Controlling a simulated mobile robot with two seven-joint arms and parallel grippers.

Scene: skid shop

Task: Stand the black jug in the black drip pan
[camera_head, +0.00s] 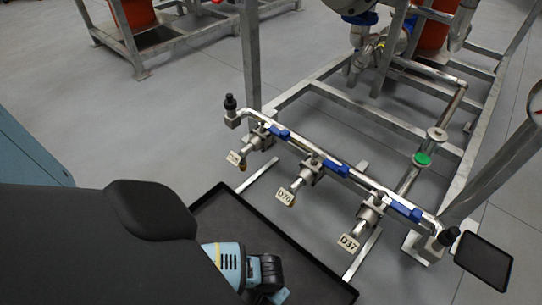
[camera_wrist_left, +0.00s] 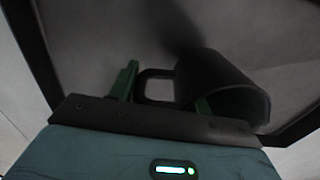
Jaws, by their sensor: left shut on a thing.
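The black drip pan (camera_head: 318,272) lies on the floor under the pipe outlets, its near left part hidden behind my arm. My left gripper (camera_head: 262,284) is over the pan and shut on the black jug (camera_head: 270,268). In the left wrist view the jug (camera_wrist_left: 232,88) has its open mouth toward the lower right. Its handle (camera_wrist_left: 153,74) lies between the green fingers of my left gripper (camera_wrist_left: 165,92). The pan's raised edge (camera_wrist_left: 34,55) frames the view behind the jug. I cannot tell whether the jug's base touches the pan. My right gripper is not in view.
A metal pipe manifold with blue-handled valves (camera_head: 335,168) and tags, including D70 (camera_head: 285,196) and D37 (camera_head: 348,243), stands just beyond the pan. Steel frame legs rise behind it. A black flat panel (camera_head: 484,262) is at right.

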